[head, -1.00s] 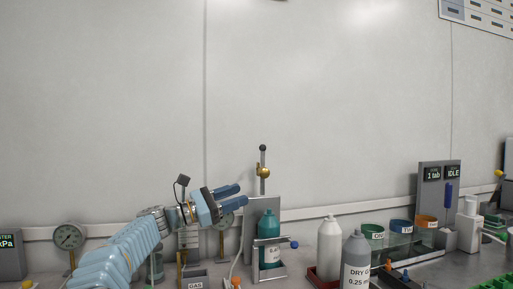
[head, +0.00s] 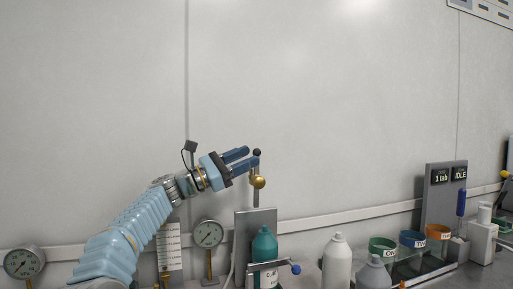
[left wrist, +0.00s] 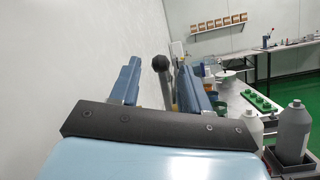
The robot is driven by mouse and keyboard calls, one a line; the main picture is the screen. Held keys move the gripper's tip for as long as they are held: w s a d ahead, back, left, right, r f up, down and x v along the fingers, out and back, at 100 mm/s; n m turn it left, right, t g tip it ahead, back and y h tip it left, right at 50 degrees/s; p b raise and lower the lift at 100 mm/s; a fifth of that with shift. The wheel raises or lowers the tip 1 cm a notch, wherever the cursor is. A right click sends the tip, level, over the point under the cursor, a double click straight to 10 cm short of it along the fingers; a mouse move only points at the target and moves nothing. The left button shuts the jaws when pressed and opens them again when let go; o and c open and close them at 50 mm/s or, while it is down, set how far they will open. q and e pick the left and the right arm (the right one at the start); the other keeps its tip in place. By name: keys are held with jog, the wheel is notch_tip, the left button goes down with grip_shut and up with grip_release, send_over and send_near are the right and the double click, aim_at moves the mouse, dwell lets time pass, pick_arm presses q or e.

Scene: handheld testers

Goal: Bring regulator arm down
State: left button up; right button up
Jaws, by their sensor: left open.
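The regulator arm, an upright grey rod with a dark ball knob (head: 257,152), rises above a brass ball fitting (head: 258,182) on a grey stand (head: 246,224). A teal bottle (head: 264,243) stands in front of the stand. My left gripper (head: 248,157) is open, with its blue fingertips beside the knob. In the left wrist view, the knob (left wrist: 161,63) and its rod show between the two open fingers (left wrist: 157,78). I cannot tell whether a finger touches it. My right gripper is not in view.
A blue-knobbed handle (head: 295,269) sticks out by the teal bottle. Two dial gauges (head: 207,234) stand to its left.

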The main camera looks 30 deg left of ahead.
aim_at(257, 152)
pick_arm(q)
jog(key=shift+p+x, duration=0.45)
jog(key=shift+x, duration=1.55)
jog(key=shift+s, duration=0.1)
grip_shut()
